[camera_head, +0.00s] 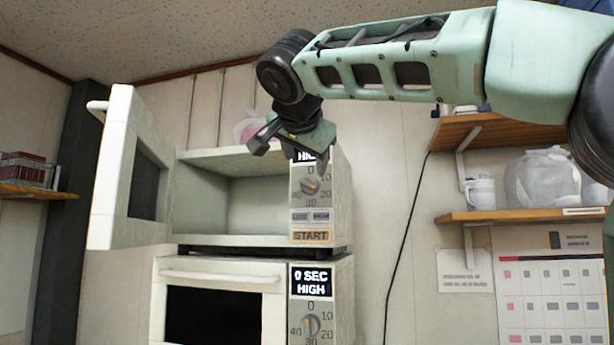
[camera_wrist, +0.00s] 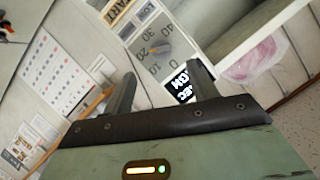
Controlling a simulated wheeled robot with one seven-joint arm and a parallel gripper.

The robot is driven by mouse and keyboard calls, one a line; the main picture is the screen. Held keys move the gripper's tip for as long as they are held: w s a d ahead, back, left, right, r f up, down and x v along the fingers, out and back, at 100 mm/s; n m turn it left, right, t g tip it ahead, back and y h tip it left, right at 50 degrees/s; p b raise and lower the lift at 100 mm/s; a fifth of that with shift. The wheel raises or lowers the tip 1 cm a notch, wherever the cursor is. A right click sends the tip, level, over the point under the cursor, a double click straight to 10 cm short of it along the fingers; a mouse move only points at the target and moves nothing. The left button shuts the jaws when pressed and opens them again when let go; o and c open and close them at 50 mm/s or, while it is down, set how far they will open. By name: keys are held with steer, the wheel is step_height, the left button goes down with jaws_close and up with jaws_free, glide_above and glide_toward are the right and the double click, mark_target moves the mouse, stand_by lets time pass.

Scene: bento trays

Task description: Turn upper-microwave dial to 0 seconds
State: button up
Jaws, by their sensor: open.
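The upper microwave (camera_head: 210,156) stands with its door swung open to the left. Its grey dial (camera_head: 310,186) is on the right control panel, above the START button. The dial also shows in the wrist view (camera_wrist: 158,49), ringed by number marks and lying beyond the fingertips. My gripper (camera_head: 280,148) is in front of the top of that panel, above the dial. In the wrist view my gripper (camera_wrist: 162,70) has its fingers apart, with nothing between them. The upper display (camera_wrist: 181,84) is partly covered by a finger, so its seconds value is hidden.
The lower microwave (camera_head: 220,274) is directly below, door shut, its display (camera_head: 311,282) reading 0 SEC HIGH. The open upper door (camera_head: 115,180) stands out at left. A pink bag (camera_head: 247,127) sits on top. Shelves (camera_head: 520,215) and a calendar (camera_head: 550,300) are at right.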

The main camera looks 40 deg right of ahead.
mark_target(308, 183)
steer(key=p+x, duration=0.2)
steer(key=x, duration=0.7)
steer(key=shift+p, duration=0.35)
steer(key=c, duration=1)
